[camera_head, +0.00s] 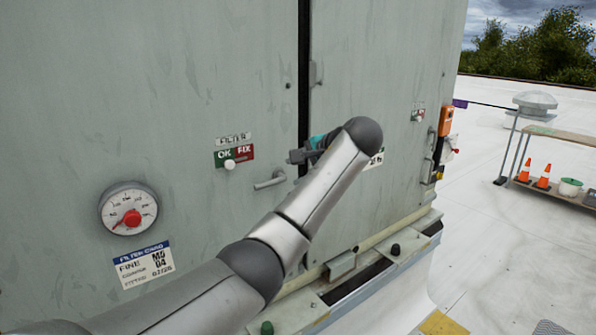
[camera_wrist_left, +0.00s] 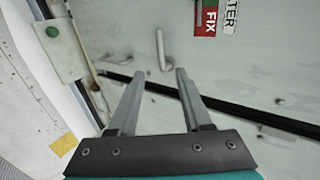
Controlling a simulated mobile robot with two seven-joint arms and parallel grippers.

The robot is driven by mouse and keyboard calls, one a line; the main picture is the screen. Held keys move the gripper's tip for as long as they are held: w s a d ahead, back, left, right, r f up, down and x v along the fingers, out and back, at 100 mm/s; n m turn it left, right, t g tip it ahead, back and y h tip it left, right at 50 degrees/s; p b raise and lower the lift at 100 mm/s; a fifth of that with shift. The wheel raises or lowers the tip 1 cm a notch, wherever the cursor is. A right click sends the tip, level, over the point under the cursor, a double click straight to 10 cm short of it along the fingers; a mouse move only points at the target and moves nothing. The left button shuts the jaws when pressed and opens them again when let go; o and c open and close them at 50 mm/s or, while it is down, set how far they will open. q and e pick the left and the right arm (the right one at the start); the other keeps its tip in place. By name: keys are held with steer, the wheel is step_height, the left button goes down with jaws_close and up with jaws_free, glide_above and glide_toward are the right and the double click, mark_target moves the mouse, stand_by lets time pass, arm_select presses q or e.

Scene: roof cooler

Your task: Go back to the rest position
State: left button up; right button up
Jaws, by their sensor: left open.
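My left arm crosses the head view from the lower left, and its forearm and wrist hide part of the cabinet. My left gripper (camera_head: 296,157) is in front of the grey cabinet, near the dark door gap and above a lever handle (camera_head: 270,180). In the left wrist view the two fingers of the left gripper (camera_wrist_left: 159,74) are apart with nothing between them. The lever handle (camera_wrist_left: 162,50) shows beyond the fingertips, apart from them. My right gripper is in neither view.
The grey cabinet (camera_head: 220,80) fills the left and middle. It carries a round gauge (camera_head: 128,208), a green-and-red OK/FIX slider plate (camera_head: 234,156) and a filter card (camera_head: 145,264). A ledge runs along its base. Open white roof lies right, with a shelf (camera_head: 560,135) and orange cones (camera_head: 525,172).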

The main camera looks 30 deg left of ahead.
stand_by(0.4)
